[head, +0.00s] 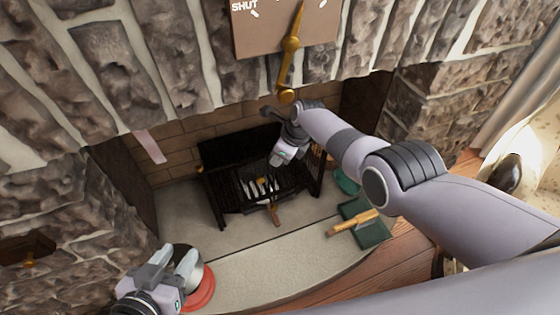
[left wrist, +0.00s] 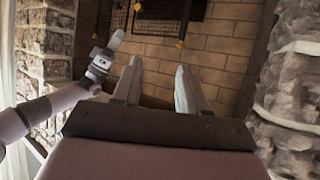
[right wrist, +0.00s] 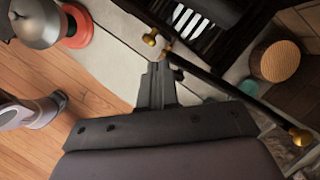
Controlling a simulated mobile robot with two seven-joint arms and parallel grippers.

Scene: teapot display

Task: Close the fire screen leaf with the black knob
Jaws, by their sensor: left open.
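The dark fire screen (head: 316,175) stands around the hearth grate (head: 250,190); I cannot clearly separate its leaves. In the right wrist view, a dark frame bar (right wrist: 225,87) crosses with brass knobs (right wrist: 150,38) on it. A small black knob (right wrist: 178,74) shows just right of my right fingertips; I cannot tell if they touch. My right gripper (right wrist: 157,68) looks shut, with nothing seen between its fingers; in the head view (head: 280,158) it hangs before the grate. My left gripper (head: 174,258) is open and empty at the lower left; its fingers (left wrist: 160,72) stand apart in the left wrist view.
A silver kettle (right wrist: 38,20) on a red stand (head: 203,292) is beside my left gripper. A green item (head: 375,235) with a wooden-handled tool (head: 352,223) lies right of the hearth. A dial with a brass pointer (head: 290,50) hangs above.

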